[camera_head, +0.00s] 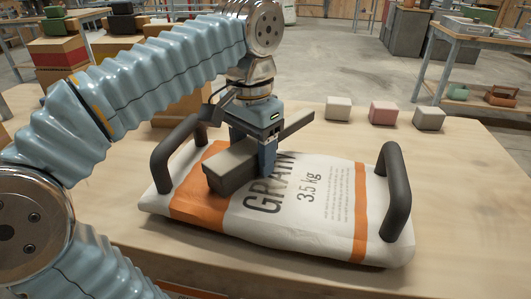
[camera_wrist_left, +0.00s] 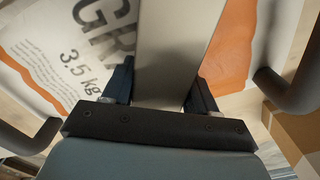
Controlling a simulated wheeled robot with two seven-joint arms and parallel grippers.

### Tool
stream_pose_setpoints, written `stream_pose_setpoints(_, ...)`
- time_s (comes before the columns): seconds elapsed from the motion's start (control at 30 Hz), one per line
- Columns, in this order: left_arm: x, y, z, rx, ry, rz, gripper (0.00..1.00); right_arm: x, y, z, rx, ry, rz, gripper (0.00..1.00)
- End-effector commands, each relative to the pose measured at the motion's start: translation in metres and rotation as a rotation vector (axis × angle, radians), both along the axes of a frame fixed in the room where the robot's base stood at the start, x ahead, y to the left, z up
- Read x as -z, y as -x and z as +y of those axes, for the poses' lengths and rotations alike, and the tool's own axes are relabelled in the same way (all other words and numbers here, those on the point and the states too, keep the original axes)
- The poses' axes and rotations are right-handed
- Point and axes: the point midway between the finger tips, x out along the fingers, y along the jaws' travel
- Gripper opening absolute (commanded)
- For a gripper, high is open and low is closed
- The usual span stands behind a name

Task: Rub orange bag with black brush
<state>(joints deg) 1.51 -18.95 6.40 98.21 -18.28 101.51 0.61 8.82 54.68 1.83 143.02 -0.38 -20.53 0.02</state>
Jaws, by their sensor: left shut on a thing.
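The orange bag (camera_head: 330,215) is a white grain sack with orange bands and "GRAIN 3.5 kg" print, lying flat on the wooden table. A dark handle stands up at each end. My left gripper (camera_head: 264,150) is above the bag's left half, shut on the black brush (camera_head: 232,178). The brush is a long dark block with a grey top, lying across the bag near its left orange band. Whether its underside touches the bag I cannot tell. In the left wrist view the brush (camera_wrist_left: 178,50) runs between the fingers (camera_wrist_left: 160,90), over the bag (camera_wrist_left: 50,60).
The table's right side is clear. Stacked boxes (camera_head: 60,85) stand at the back left. A workbench (camera_head: 480,40) is at the back right.

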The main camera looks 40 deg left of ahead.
Motion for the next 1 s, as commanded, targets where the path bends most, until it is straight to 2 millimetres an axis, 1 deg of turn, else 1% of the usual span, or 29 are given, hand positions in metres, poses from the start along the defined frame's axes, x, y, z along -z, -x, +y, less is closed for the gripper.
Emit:
stream_pose_setpoints(0.03, 0.001, 0.002, 0.004, -0.004, 0.000, 0.004, 0.18, 0.000, 0.000, 0.000, 0.000, 0.000, 0.000, 0.83)
stream_pose_setpoints(0.13, 0.002, 0.005, 0.010, -0.002, -0.001, 0.005, 0.18, 0.000, 0.000, 0.000, 0.000, 0.000, 0.000, 0.83)
stream_pose_setpoints(0.33, 0.003, 0.010, 0.010, -0.002, -0.001, 0.006, 0.18, 0.001, 0.000, 0.000, 0.000, 0.000, 0.000, 0.83)
stream_pose_setpoints(0.57, 0.001, 0.022, 0.003, 0.000, -0.001, 0.008, 0.18, 0.001, 0.000, 0.000, 0.000, 0.000, 0.000, 0.83)
stream_pose_setpoints(0.67, 0.000, 0.019, -0.002, 0.001, -0.001, 0.009, 0.18, -0.001, 0.000, 0.000, 0.000, 0.000, 0.000, 0.83)
stream_pose_setpoints(0.8, -0.001, 0.013, -0.015, 0.002, 0.000, 0.009, 0.18, -0.004, 0.000, 0.000, 0.000, 0.000, 0.000, 0.83)
stream_pose_setpoints(1.0, -0.001, 0.006, -0.028, 0.002, 0.000, 0.006, 0.18, -0.003, 0.000, 0.000, 0.000, 0.000, 0.000, 0.83)
